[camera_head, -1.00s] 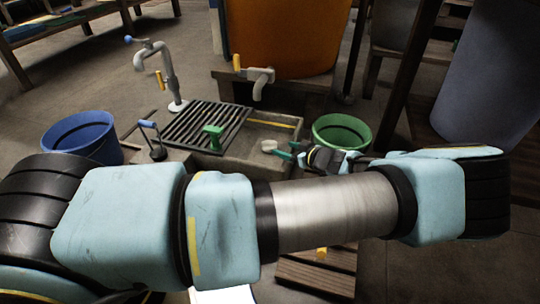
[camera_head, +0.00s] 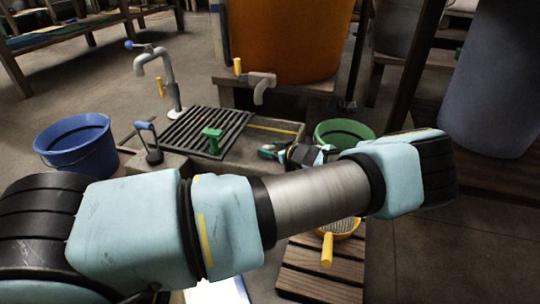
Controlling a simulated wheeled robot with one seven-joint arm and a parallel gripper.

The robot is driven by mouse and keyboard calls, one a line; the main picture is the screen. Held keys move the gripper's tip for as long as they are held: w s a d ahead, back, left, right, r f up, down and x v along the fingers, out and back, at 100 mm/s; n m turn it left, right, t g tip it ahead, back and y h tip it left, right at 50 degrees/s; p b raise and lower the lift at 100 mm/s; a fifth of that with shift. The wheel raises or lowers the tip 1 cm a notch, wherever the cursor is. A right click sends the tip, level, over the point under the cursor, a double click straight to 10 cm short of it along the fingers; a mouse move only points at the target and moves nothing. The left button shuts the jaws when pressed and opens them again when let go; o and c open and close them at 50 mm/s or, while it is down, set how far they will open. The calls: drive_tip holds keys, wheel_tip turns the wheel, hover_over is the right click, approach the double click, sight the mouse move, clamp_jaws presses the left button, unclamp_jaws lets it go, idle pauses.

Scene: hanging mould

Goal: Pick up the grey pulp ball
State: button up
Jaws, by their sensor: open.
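I cannot make out a grey pulp ball clearly in this view; a small pale patch shows at the fingertips but is too small to name. My gripper (camera_head: 268,152) is open, low over the right part of the stone basin (camera_head: 262,132), left of the green bucket (camera_head: 345,134). Its green fingertips point left. My forearm crosses the lower middle of the picture and hides part of the floor and the basin's front.
A black grate (camera_head: 205,130) with a green-handled tool (camera_head: 212,134) covers the basin's left part. A tap (camera_head: 165,75) and blue bucket (camera_head: 77,145) stand left. An orange barrel (camera_head: 285,40) stands behind. A yellow-handled sieve (camera_head: 327,248) lies on wooden slats (camera_head: 318,280) in front.

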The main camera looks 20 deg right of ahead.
drive_tip(key=c, duration=1.1)
drive_tip(key=shift+r, duration=0.1)
